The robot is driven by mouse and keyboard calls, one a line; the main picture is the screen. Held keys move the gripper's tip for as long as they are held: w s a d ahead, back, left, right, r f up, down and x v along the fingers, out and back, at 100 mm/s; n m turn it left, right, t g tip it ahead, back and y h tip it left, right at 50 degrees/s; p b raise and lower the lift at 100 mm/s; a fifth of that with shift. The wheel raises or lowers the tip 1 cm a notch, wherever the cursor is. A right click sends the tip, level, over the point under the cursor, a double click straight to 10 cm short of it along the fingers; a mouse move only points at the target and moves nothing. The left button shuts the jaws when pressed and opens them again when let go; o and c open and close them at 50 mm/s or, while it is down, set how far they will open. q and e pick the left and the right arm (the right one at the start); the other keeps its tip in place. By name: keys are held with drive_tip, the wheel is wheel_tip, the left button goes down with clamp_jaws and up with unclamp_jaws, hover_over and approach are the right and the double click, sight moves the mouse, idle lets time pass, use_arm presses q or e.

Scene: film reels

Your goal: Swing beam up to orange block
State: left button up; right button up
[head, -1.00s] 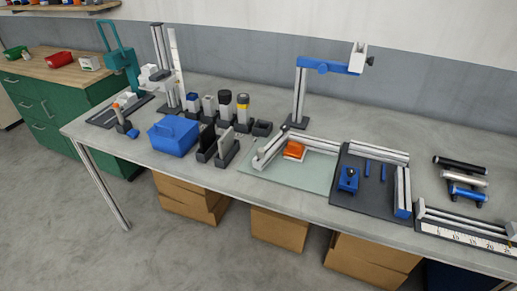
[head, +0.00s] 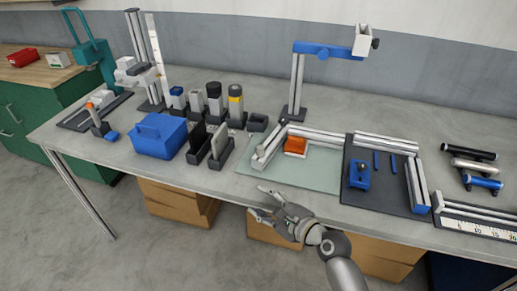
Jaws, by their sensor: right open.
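An orange block (head: 297,144) sits on a white base on the pale green mat (head: 310,177). A silver beam (head: 268,149) lies on the mat to the left of the block, slanting toward the front edge. It meets a second silver bar (head: 325,139) behind the block at a dark corner joint. I see a gap between the slanting beam and the block. My right gripper (head: 258,201) is open and empty, in front of the mat near the table's front edge, apart from the beam. My left gripper is not in view.
Left of the mat stand dark upright holders (head: 220,147) and a blue box (head: 159,136). A post with a blue arm (head: 325,49) rises behind the mat. A dark board (head: 385,200) with blue parts lies to the right. The grey table (head: 400,108) is clear behind it.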

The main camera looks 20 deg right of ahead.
sight(263, 151)
drive_tip(key=w+d+r+m+t+h, duration=0.1)
drive_tip(key=w+d+m, duration=0.1)
drive_tip(key=m, duration=0.2)
drive_tip(key=w+d+r+m+t+h, duration=0.1)
drive_tip(key=w+d+m, duration=0.1)
drive_tip(key=m, duration=0.2)
drive_tip(key=w+d+r+m+t+h, duration=0.1)
drive_tip(key=w+d+r+m+t, duration=0.1)
drive_tip(key=m, duration=0.1)
drive_tip(key=shift+w+m, duration=0.25)
drive_tip(key=shift+m, duration=0.15)
drive_tip(key=w, duration=0.3)
drive_tip(key=w+a, duration=0.1)
drive_tip(key=w, duration=0.3)
drive_tip(key=w+a, duration=0.1)
drive_tip(key=w, duration=0.2)
drive_tip(key=shift+w, duration=0.25)
clamp_jaws()
